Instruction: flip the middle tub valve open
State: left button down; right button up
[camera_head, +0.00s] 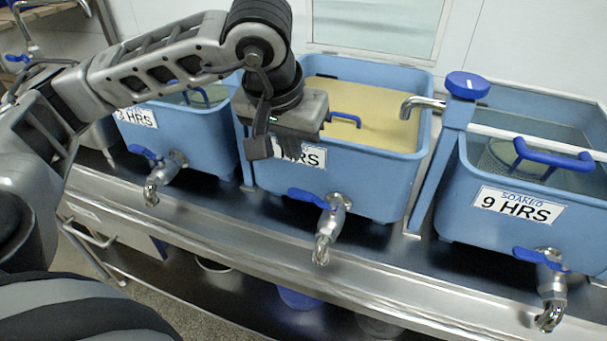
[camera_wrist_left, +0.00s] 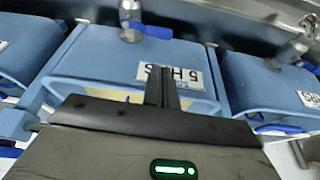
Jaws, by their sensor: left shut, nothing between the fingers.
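The middle tub (camera_head: 345,185) is blue and holds yellow contents. Its valve is a metal tap (camera_head: 330,218) on the lower front, with a blue lever handle (camera_head: 308,196) pointing left. My left gripper (camera_head: 258,148) is shut and empty at the tub's front wall, up and left of the valve, and partly covers the "HRS" label. The wrist view appears upside down. It shows the shut fingers (camera_wrist_left: 161,88) over the label (camera_wrist_left: 172,75), and the valve handle (camera_wrist_left: 152,31) and tap (camera_wrist_left: 130,18) beyond, clear of the fingers. My right gripper is not in view.
A tub with a valve (camera_head: 170,165) stands left, and a "9 HRS" tub (camera_head: 485,215) with its own valve (camera_head: 548,272) stands right. A blue post with a spout (camera_head: 440,160) rises between the middle and right tubs. The steel bench (camera_head: 270,240) is open in front.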

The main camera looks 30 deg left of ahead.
aim_at(300, 195)
pick_arm(q)
jog(key=x, duration=1)
jog(key=shift+p, duration=0.4)
jog(key=shift+d+f, duration=0.1)
